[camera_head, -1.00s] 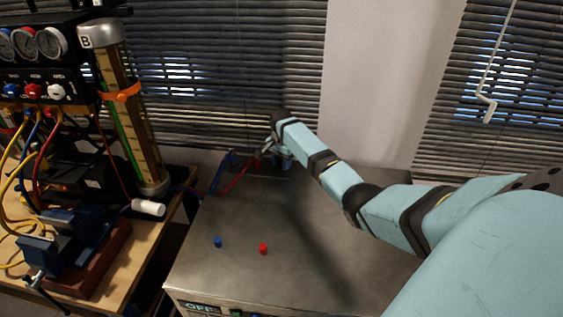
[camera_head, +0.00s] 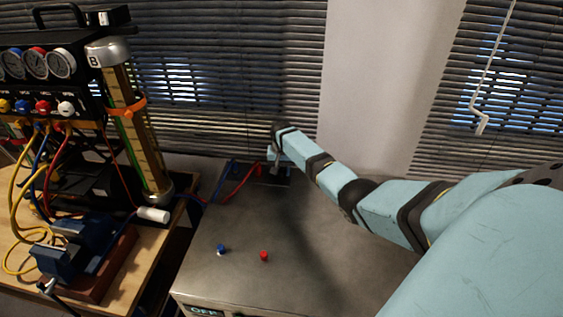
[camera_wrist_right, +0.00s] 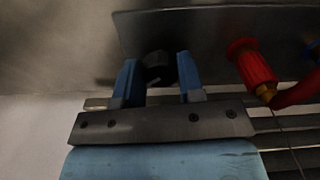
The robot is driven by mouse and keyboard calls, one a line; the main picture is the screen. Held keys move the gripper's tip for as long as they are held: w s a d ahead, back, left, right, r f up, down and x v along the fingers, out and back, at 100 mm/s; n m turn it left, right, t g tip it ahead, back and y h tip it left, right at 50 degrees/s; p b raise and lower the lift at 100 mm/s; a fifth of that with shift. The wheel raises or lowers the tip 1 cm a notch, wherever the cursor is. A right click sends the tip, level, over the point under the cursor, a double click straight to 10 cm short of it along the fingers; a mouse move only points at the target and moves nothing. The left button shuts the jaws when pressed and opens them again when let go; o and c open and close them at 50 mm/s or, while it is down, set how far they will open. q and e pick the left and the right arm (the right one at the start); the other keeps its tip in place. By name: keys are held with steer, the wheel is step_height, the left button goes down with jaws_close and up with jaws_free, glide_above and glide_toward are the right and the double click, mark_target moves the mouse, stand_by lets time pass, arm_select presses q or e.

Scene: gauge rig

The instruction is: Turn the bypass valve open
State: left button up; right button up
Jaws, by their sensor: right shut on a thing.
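The bypass valve appears as a dark round knob (camera_wrist_right: 158,68) at the centre of the right wrist view, in front of a grey metal plate. The blue fingers of my right gripper (camera_wrist_right: 158,82) stand on either side of it and are shut on it. In the head view my right gripper (camera_head: 273,158) reaches the back edge of the metal cabinet top, and the knob there is hidden or too small to make out. My left gripper is not in view.
A red hose fitting (camera_wrist_right: 254,68) sits close to the right of the knob. Small blue (camera_head: 221,249) and red (camera_head: 264,256) caps stand on the cabinet top (camera_head: 215,275). On the left is a wooden bench with a vise (camera_head: 70,250), gauges (camera_head: 38,64) and a tall column (camera_head: 140,130).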

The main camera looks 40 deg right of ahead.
mark_target(282, 170)
steer(key=n+p, duration=0.1)
steer(key=n, duration=0.1)
steer(key=shift+r+n, duration=0.15)
steer(key=shift+n, duration=0.25)
steer(key=n, duration=0.2)
steer(key=shift+n+p, duration=0.4)
steer(key=n, duration=0.2)
steer(key=shift+n, duration=0.3)
steer(key=shift+w+n+p, duration=0.1)
steer(key=shift+n+p, duration=0.2)
steer(key=shift+n, duration=1.2)
steer(key=o, duration=0.9)
step_height(282, 170, up, 14)
steer(key=shift+f, duration=0.2)
